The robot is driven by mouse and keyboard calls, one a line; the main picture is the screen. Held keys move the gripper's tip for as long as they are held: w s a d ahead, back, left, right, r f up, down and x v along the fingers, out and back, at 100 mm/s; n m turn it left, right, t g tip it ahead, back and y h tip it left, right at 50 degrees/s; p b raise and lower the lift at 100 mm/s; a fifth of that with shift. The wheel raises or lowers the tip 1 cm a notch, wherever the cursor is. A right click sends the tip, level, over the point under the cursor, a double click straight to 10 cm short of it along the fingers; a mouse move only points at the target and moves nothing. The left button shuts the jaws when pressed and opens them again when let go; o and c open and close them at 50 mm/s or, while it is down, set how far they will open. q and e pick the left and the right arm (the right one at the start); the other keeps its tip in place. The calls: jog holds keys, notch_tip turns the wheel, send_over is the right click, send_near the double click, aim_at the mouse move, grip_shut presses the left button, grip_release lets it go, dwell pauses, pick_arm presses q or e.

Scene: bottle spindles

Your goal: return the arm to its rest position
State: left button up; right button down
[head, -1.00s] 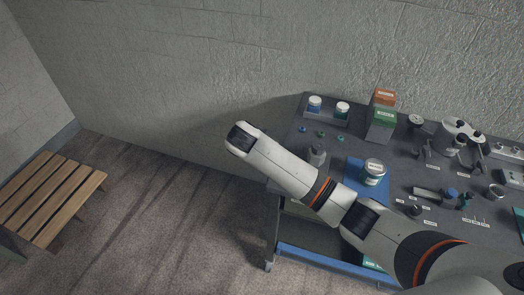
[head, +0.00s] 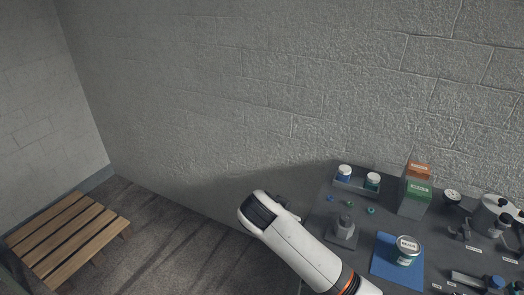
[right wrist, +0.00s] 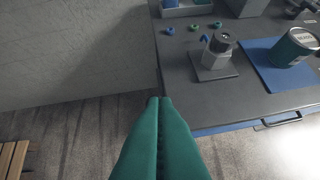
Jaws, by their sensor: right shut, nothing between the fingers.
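My right arm (head: 305,252) comes in from the bottom of the head view. Its white end section with a dark face lies left of the workbench, over the floor. In the right wrist view my right gripper (right wrist: 160,101) shows as two green fingers pressed together with nothing between them. Its tips appear beside the left edge of the grey bench top (right wrist: 187,92), apart from the objects there. In the head view I cannot make out the fingers. My left gripper is in neither view.
The bench (head: 322,215) holds a grey spindle stand (head: 342,232), a labelled jar (head: 407,252) on a blue mat (head: 384,262), a tray (head: 356,188) with two jars, small rings and stacked boxes (head: 416,190). A wooden slatted bench (head: 68,240) stands left. Floor between is clear.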

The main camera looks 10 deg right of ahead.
jog(key=s+f+n+g+y, duration=0.25)
jog(key=s+f+n, duration=0.25)
jog(key=s+f, duration=0.55)
jog(key=s+d+n+y, duration=0.1)
jog(key=s+d+n, duration=0.25)
jog(key=s, duration=0.65)
jog(key=s+d+n+y, duration=0.2)
jog(key=s+d, duration=0.3)
jog(key=s, duration=0.5)
notch_tip(320, 180, down, 27)
jog(key=s+g+b, duration=0.2)
jog(key=s+d+f, duration=0.2)
jog(key=s+f, duration=1.4)
jog(key=f, duration=0.1)
jog(key=shift+s+d+n+g+b, duration=0.25)
jog(key=shift+d+n+g+b, duration=0.1)
jog(key=shift+d+g, duration=0.1)
